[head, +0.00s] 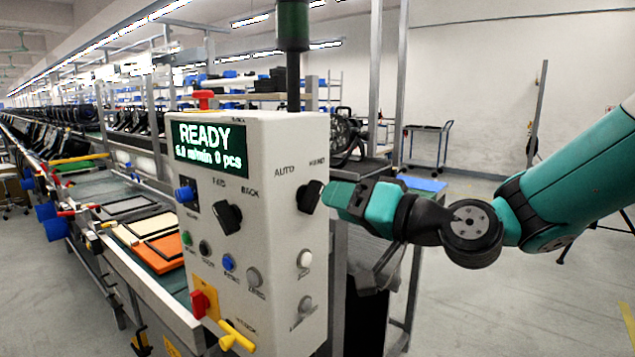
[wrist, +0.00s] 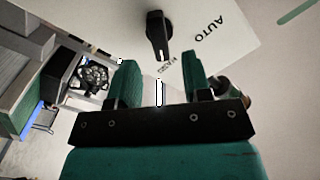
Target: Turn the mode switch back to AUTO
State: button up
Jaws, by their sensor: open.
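I see no contact.
The control box (head: 265,150) reads READY and carries another black knob (head: 228,217), several buttons, a red knob (head: 201,304) and a yellow lever (head: 237,336). A conveyor with flat panels (head: 165,246) lies left. Open floor (head: 480,310) lies right.

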aim_at(318, 197)
jog(key=p+x, duration=0.1)
jog(key=x, duration=0.4)
grip_shut()
